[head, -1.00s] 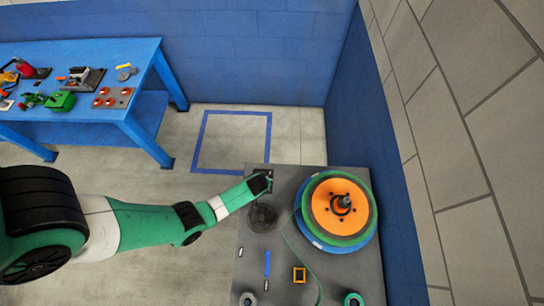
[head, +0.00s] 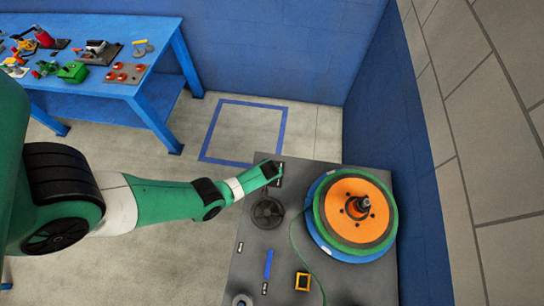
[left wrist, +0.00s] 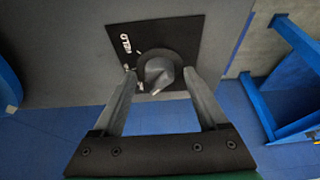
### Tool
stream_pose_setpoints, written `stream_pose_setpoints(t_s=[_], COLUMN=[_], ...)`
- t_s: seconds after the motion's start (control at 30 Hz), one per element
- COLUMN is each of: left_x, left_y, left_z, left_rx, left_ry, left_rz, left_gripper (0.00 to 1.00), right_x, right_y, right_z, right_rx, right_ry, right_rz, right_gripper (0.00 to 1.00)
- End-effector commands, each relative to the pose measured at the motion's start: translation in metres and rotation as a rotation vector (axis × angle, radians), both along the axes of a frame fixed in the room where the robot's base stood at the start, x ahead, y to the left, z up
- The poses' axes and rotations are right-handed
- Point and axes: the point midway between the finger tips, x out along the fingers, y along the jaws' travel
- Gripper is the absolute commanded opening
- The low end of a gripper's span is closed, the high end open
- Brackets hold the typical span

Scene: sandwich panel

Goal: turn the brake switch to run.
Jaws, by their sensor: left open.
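The brake switch is a grey knob (left wrist: 160,74) on a round black base, on a square black plate (left wrist: 185,35) with white lettering. One label near the plate's left edge is legible only in part; a second is partly hidden by the knob and finger. My left gripper (left wrist: 161,80) is open, with one fingertip on each side of the knob. I cannot tell whether the fingers touch it. In the head view my left gripper (head: 274,169) is at the far left corner of the grey panel, covering most of the switch. My right gripper is out of view.
The grey panel (head: 325,280) also carries a dark round dial (head: 268,212), an orange and green reel (head: 354,211), a yellow square frame (head: 302,281) and a blue strip (head: 268,263). A blue wall is close behind the reel. A blue table (head: 160,70) stands far left.

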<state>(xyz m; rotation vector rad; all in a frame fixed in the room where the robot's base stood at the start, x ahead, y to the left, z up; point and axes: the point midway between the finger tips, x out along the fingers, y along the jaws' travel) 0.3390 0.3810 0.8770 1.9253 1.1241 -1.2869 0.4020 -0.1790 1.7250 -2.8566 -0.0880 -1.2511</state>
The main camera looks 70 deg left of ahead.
Motion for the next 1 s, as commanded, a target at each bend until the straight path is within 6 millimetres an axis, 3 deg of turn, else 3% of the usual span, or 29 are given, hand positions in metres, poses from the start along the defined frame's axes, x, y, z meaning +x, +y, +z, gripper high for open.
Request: stream_pose_setpoints(t_s=[0.2,0.23,0.63,1.0], left_x=[0.0,-0.0001,0.0,-0.0003], left_y=[0.0002,0.0001,0.0,0.0002], left_z=[0.0002,0.0001,0.0001,0.0004], left_rx=[0.0,0.0,0.0,-0.001], left_ry=[0.0,0.0,0.0,-0.002], left_rz=[0.0,0.0,0.0,-0.034], left_gripper=[0.76,0.72,0.0,0.0], right_x=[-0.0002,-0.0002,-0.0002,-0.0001], right_y=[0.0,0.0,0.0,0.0], right_z=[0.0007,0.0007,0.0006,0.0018], right_rx=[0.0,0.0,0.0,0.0], right_ry=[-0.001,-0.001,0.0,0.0], right_rz=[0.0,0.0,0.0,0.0], right_gripper=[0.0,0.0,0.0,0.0])
